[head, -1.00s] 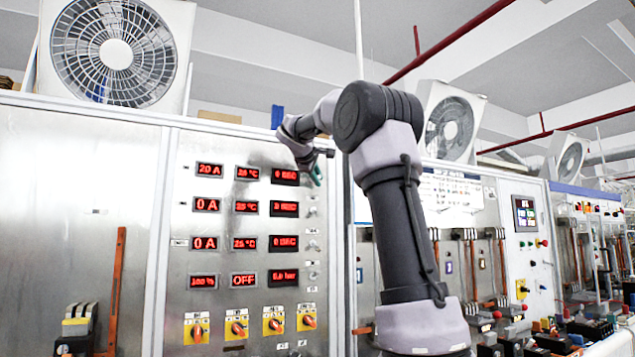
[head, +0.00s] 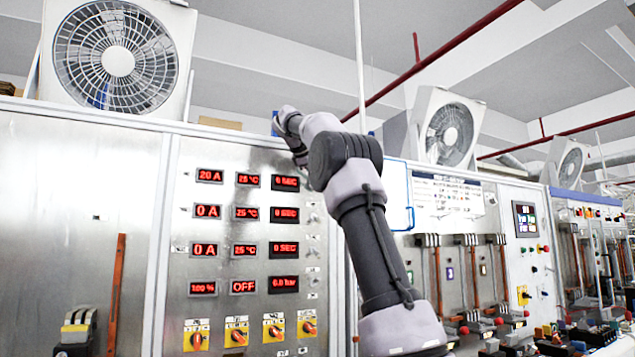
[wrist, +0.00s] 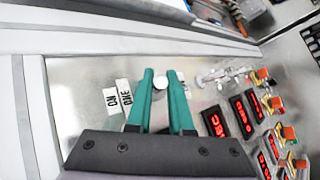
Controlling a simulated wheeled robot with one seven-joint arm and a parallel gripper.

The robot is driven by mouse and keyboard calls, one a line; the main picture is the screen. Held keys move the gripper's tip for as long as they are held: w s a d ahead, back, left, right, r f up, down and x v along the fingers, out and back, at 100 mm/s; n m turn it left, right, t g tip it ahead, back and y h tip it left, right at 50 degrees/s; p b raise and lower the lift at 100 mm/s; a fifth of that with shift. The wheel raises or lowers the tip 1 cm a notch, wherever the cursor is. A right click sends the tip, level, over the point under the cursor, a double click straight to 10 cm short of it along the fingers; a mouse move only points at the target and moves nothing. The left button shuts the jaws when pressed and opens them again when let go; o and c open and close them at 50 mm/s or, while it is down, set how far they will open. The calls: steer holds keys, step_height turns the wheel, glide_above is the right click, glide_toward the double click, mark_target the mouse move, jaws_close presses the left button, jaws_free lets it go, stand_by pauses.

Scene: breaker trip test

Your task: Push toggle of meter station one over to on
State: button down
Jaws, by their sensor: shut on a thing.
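In the wrist view, the toggle of meter station one (wrist: 160,83) is a small pale metal knob on the steel panel. The two green fingers of my gripper (wrist: 160,77) are closed around it, one on each side. White labels reading "ON" and "ONE" (wrist: 124,93) are just left of the fingers. In the head view, my arm and wrist cover this toggle and the fingertips. The top row of red displays (head: 210,176) beside it reads 20 A, 25 °C and 0 SEC.
More metal toggles (wrist: 216,76) lie in line on the panel. Red displays (wrist: 215,121) and orange-and-yellow rotary switches (wrist: 289,133) are to the right in the wrist view. A fan (head: 118,60) stands on top of the cabinet. Other test benches (head: 470,270) are at the right.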

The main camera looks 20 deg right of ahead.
steer(key=c, duration=1.1)
jaws_free()
steer(key=shift+r, duration=0.15)
steer(key=v, duration=1)
steer(key=shift+s+a+r, duration=0.15)
steer(key=shift+a, duration=0.1)
steer(key=s+a+f+m+y, duration=0.3)
steer(key=s+f+m, duration=0.1)
steer(key=s+f, duration=0.6)
steer(key=s+a+f+m+y, duration=0.4)
steer(key=s+f, duration=0.7)
steer(key=f, duration=0.5)
steer(key=s+a+f+m+y, duration=0.3)
steer(key=s+a+f+m, duration=0.1)
steer(key=s+f, duration=0.7)
step_height(320, 180, down, 3)
steer(key=shift+a+r+m, duration=0.15)
steer(key=shift+m, duration=0.55)
